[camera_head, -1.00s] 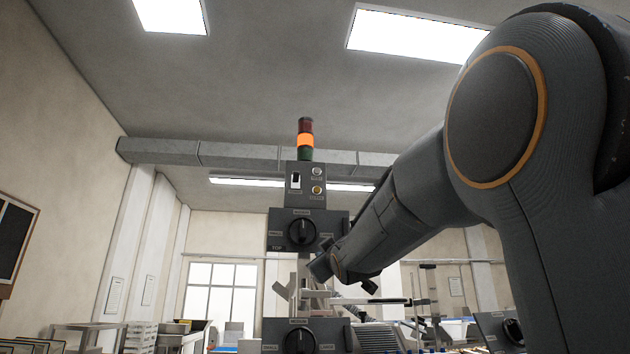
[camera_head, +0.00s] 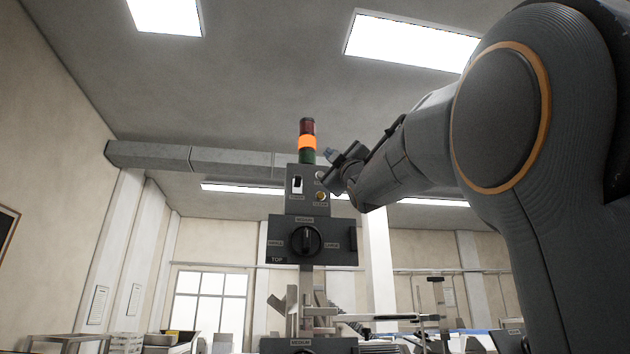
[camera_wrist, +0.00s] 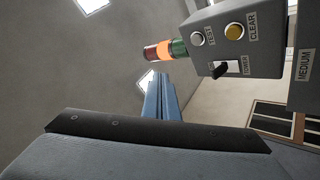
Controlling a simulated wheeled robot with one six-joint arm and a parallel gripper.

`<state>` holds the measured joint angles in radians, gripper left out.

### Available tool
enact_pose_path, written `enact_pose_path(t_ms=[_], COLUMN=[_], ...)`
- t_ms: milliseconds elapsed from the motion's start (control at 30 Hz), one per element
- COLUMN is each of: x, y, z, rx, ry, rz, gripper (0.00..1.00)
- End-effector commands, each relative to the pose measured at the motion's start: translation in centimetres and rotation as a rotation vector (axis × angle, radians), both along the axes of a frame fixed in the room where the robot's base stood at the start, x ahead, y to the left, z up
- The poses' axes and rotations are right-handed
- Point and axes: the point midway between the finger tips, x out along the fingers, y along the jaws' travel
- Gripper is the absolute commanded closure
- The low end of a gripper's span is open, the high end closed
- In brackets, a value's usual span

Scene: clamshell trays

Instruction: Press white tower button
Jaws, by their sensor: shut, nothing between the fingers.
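The white button (camera_wrist: 197,39), labelled TEST, is on the grey tower panel (camera_wrist: 262,58) beside a yellow CLEAR button (camera_wrist: 235,32). My gripper (camera_head: 330,155) is shut and empty, at the upper right of the panel. Its blue fingers (camera_wrist: 160,100) show in the wrist view, pointing up toward the signal light and apart from the white button in the picture. Whether the gripper touches the panel cannot be told.
A red, orange and green signal light (camera_head: 307,141) tops the tower, with orange lit. Below is a box with a black knob (camera_head: 306,241). Open air surrounds the tower's upper left.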

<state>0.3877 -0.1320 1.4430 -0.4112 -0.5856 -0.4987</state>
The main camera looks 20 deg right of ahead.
Motion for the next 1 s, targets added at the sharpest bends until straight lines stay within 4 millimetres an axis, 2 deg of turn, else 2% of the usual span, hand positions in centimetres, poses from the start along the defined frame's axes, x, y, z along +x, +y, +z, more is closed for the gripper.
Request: enact_pose_path(t_ms=[267,700,1000], x=[1.3,6.6,8.4], y=[-0.4,-2.1,-2.6], z=[0.0,0.0,-0.1], rx=[0.002,0.002,0.001], ry=[0.002,0.002,0.001], rz=[0.0,-0.003,-0.003], gripper=[1.0,1.0,1.0])
